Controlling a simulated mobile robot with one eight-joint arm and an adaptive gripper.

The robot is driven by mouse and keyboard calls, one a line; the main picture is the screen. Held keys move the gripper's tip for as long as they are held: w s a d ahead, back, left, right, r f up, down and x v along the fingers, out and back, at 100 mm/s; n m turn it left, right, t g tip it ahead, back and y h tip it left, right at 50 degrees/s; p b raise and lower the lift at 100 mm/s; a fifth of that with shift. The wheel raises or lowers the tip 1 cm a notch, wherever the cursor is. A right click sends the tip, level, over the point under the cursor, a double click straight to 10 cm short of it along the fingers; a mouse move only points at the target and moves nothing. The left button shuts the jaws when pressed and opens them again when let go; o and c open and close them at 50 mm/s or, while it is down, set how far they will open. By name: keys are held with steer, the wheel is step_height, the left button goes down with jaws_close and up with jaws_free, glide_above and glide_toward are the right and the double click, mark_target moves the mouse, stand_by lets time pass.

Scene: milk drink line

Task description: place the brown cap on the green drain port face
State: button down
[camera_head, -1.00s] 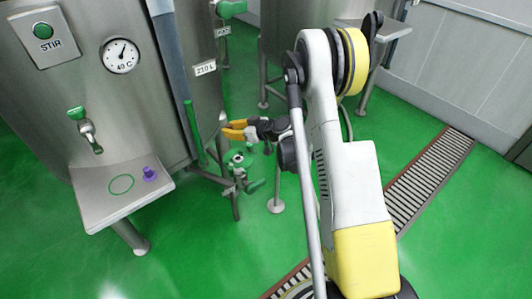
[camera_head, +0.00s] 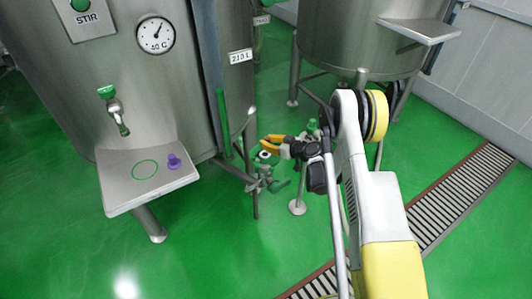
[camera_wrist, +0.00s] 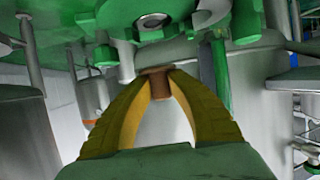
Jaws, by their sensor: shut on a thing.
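My gripper (camera_wrist: 158,82) is shut on the brown cap (camera_wrist: 157,75), which sits between its two yellow fingertips in the wrist view. In the head view my gripper (camera_head: 266,144) is beside the tank leg, just above the drain valve with the green parts (camera_head: 264,158); the cap is too small to make out there. In the wrist view a green drain port face (camera_wrist: 152,20) with a pale round centre is at the top, a little beyond the cap. A gap seems to show between them, but I cannot tell its depth.
A steel shelf (camera_head: 118,196) with a green ring and a purple piece (camera_head: 174,161) stands at the left under a green-handled tap (camera_head: 113,107). Steel tanks (camera_head: 345,45) and their legs stand close around my gripper. The green floor is clear in front.

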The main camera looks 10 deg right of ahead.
mark_target(266, 155)
steer(key=shift+w+a+f, duration=0.25)
steer(key=shift+a+f, duration=0.15)
steer(key=shift+f+b, duration=1.1)
steer(key=shift+f, duration=0.75)
steer(key=shift+f, duration=0.55)
steer(key=c, duration=1.4)
jaws_free()
steer(key=shift+o, duration=0.2)
steer(key=shift+d, duration=0.1)
